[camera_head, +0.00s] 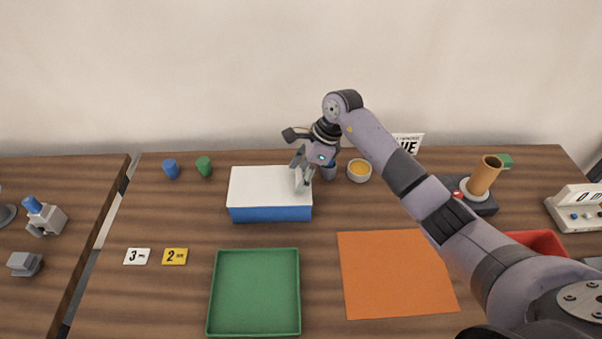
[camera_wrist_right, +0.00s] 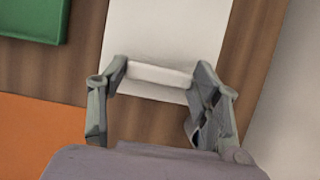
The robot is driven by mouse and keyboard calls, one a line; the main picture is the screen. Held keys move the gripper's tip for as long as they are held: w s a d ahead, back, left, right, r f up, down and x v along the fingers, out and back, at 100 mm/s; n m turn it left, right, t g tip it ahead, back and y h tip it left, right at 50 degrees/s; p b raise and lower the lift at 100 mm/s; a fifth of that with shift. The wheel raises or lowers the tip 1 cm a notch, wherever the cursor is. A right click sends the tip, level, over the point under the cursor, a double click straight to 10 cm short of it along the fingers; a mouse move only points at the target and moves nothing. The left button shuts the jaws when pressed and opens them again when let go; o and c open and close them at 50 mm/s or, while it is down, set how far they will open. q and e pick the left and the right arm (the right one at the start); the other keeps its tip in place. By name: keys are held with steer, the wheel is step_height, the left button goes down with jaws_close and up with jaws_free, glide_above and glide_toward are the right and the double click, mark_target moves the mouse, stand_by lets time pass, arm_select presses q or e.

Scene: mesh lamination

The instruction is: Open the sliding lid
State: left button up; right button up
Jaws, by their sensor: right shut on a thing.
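A blue box (camera_head: 270,213) with a white sliding lid (camera_head: 262,184) stands on the wooden table, left of centre in the head view. The lid covers the box top as far as I can see. My right gripper (camera_head: 302,182) is at the lid's right end. In the right wrist view, my right gripper (camera_wrist_right: 160,85) has its fingers on both ends of a white raised handle bar (camera_wrist_right: 160,74) on the lid (camera_wrist_right: 165,35). My left gripper is not in view.
A green tray (camera_head: 254,331) and an orange mat (camera_head: 394,272) lie in front. A yellow-filled bowl (camera_head: 359,170) and a dark blue cup stand right of the box.

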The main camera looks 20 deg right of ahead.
mark_target(233, 185)
steer(key=c, duration=0.4)
steer(key=w+a+b, duration=0.1)
steer(key=a+b, duration=0.2)
steer(key=a, duration=0.2)
steer(key=w+a+b, duration=0.2)
steer(key=a+b, duration=0.1)
steer(key=a, duration=0.3)
steer(key=w+a+b, duration=0.2)
steer(key=a+b, duration=0.1)
steer(key=a, duration=0.3)
steer(key=shift+f, duration=0.1)
steer(key=shift+w+a, duration=0.15)
steer(key=shift+a, duration=0.35)
steer(key=o, duration=1.7)
steer(key=v, duration=1.2)
